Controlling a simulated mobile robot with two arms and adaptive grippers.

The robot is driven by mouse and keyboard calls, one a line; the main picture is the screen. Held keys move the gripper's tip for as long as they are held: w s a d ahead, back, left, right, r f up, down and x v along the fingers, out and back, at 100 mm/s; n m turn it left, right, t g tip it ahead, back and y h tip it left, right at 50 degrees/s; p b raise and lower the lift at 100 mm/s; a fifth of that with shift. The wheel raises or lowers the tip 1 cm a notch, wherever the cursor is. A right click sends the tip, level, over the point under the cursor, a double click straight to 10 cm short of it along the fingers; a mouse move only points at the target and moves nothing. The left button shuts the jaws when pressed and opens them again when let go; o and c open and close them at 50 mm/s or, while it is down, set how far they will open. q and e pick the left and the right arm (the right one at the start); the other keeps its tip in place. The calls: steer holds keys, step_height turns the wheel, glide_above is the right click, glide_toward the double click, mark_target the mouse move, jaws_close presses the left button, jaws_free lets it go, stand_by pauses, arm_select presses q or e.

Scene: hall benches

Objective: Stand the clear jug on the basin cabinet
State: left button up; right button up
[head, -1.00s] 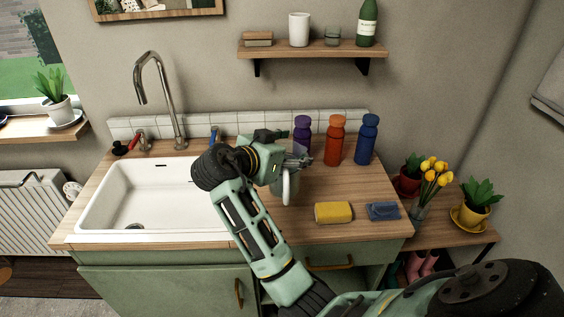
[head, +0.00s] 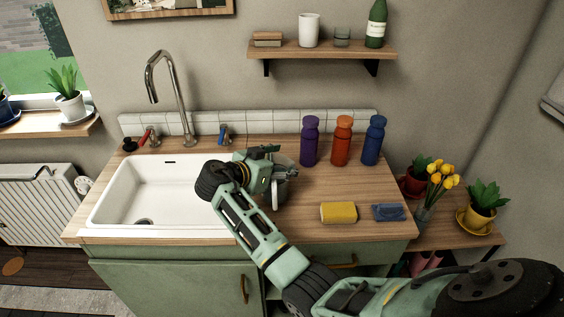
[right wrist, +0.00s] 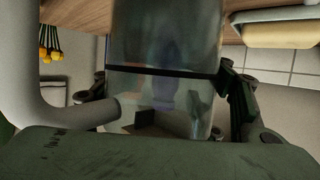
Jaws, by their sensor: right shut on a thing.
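The basin cabinet (head: 345,187) has a wooden top, a white sink on its left and green fronts. My right gripper (head: 286,171) is over the worktop, just right of the sink, and is shut on the clear jug (head: 279,191). In the head view the gripper and wrist hide most of the jug. In the right wrist view the see-through jug (right wrist: 165,48) fills the middle, between the fingers, with its pale handle (right wrist: 45,120) at the left. I cannot tell whether its base touches the worktop. My left gripper is not in view.
A purple bottle (head: 309,142), an orange bottle (head: 342,142) and a blue bottle (head: 374,142) stand behind and right of the gripper. A yellow sponge (head: 339,212) and a blue one (head: 388,212) lie at the front right. The wood between is clear. A shelf (head: 325,50) is above.

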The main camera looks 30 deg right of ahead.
steer(key=shift+f, duration=0.1)
steer(key=o, duration=1.8)
